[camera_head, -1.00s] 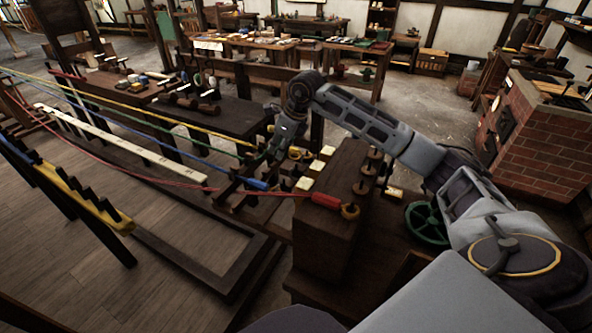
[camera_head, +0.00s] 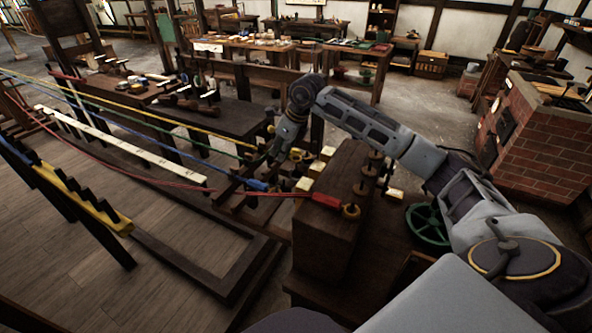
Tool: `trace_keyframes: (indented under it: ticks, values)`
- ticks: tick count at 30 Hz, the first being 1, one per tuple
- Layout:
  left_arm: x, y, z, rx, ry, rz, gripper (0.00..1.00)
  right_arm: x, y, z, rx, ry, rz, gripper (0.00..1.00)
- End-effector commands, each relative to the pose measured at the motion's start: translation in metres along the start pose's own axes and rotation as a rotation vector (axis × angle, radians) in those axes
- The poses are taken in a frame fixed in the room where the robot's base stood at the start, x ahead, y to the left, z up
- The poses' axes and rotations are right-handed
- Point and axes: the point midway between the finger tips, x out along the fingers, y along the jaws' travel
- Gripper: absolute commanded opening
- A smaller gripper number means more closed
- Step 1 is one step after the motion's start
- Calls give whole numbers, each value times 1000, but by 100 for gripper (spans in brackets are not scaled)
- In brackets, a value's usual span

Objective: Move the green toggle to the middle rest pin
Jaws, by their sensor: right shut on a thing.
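My right gripper (camera_head: 274,152) hangs over the near rope ends at the centre, its fingers pointing down. It is shut on the green toggle, which its fingers mostly hide; the green rope (camera_head: 205,146) runs in from the left and ends at them. The blue toggle (camera_head: 256,185) lies just nearer, and the red toggle (camera_head: 326,199) lies across the dark wooden block (camera_head: 325,240). Round-topped pins (camera_head: 360,188) stand in a row along that block. I cannot tell which is the middle rest pin. My left gripper is out of view.
Pale blocks (camera_head: 304,185) sit close around the gripper. A green wheel (camera_head: 428,224) stands right of the block, under my right arm. A yellow notched rail (camera_head: 85,205) and a white bar (camera_head: 120,145) lie left. A brick forge (camera_head: 545,150) stands right.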

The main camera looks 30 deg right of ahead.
Motion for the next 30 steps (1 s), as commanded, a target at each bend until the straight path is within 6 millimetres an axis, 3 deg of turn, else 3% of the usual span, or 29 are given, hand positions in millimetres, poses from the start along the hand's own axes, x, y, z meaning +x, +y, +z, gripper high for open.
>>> trace_keyframes:
  ticks: [30]
  values:
    - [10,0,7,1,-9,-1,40,13,0,-6,0,1,0,5]
